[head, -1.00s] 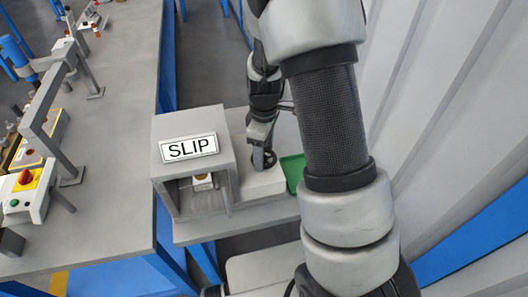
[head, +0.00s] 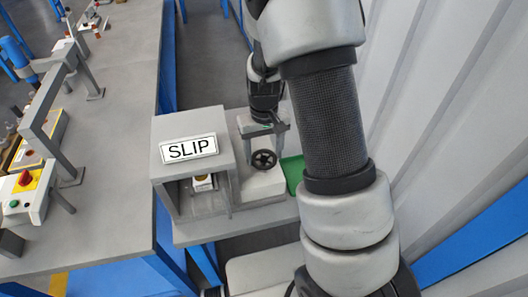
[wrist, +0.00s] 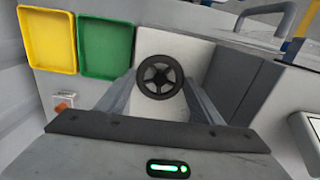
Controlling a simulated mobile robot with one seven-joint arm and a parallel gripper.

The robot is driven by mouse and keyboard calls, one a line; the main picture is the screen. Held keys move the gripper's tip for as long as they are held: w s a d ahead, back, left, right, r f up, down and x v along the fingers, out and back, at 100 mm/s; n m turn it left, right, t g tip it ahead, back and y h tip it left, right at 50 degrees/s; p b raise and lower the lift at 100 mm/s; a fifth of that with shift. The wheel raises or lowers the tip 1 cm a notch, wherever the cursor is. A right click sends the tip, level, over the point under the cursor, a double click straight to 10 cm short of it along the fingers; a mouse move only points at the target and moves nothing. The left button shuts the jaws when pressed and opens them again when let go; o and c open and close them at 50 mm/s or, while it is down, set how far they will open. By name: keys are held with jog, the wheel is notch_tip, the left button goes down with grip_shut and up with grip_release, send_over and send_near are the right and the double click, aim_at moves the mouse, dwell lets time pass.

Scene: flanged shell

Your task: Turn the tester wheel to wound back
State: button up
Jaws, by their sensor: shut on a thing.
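The tester wheel (head: 264,160) is a small black spoked handwheel on a pale housing (head: 262,186), right of the grey box labelled SLIP (head: 189,150). In the wrist view the wheel (wrist: 159,77) sits between my gripper's two grey fingers (wrist: 160,84), one on each side of its rim. My gripper (head: 264,134) reaches the wheel from above and behind in the head view and is shut on it. The finger contact is partly hidden by the gripper body. No mark showing the wheel's position can be read.
A green tray (head: 293,172) lies right of the housing; the wrist view also shows a yellow tray (wrist: 48,40) beside it. A grey bench (head: 105,190) with devices is at left. A ribbed pale wall (head: 450,130) stands close at right.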

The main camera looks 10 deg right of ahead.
aim_at(264, 158)
jog(key=m, duration=0.4)
jog(key=shift+r+m+p, duration=0.1)
jog(key=shift+m+p, duration=0.2)
jog(key=shift+p, duration=0.1)
jog(key=m+p, duration=0.1)
jog(key=m, duration=0.2)
jog(key=shift+m, duration=0.3)
jog(key=m+p, duration=0.1)
jog(key=m, duration=0.3)
jog(key=shift+p, duration=0.3)
jog(key=shift+w+m+p, duration=0.1)
jog(key=shift+m+p, duration=0.4)
jog(key=shift+m, duration=1.1)
jog(key=o, duration=1)
jog(key=shift+o, duration=0.2)
notch_tip(264, 158, up, 17)
jog(key=p, duration=0.1)
jog(key=shift+r, duration=0.15)
